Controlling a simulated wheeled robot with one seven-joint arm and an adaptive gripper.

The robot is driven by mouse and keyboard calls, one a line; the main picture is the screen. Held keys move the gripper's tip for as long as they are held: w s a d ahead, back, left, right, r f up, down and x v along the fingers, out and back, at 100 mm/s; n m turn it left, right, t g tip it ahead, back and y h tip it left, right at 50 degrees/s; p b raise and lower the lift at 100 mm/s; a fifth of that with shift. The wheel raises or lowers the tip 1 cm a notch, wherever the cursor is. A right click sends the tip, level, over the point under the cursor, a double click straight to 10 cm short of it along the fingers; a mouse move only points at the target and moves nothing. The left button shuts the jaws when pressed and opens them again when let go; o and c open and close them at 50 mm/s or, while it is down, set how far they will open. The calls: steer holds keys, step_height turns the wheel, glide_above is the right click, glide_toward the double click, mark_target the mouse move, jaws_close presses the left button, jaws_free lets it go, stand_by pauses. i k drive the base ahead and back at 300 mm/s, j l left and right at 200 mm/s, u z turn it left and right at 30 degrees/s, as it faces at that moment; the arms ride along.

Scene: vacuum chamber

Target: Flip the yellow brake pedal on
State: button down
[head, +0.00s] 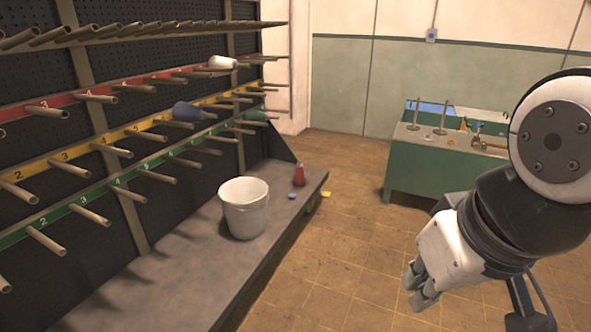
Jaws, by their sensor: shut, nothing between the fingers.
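A small yellow piece (326,194) shows just past the right edge of the grey shelf, low by its far corner; it looks like the yellow brake pedal, but it is too small to tell how it is set. My gripper (418,290) is at the lower right, fingers pointing down and left. It is shut and empty, well apart from the yellow piece and nearer to me.
The grey shelf (190,275) carries a white bucket (245,212), a red bottle (299,175) and a blue cap (291,196). Rows of pegs stick out of the black rack above it. A green workbench (425,170) stands at the back right. Tiled floor (345,245) lies clear between.

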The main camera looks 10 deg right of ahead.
mark_target(326, 195)
steer(key=z, duration=0.4)
steer(key=i+z, duration=0.15)
steer(key=i, duration=1.4)
steer(key=i+l, duration=0.1)
steer(key=i, duration=2.65)
steer(key=u, duration=0.05)
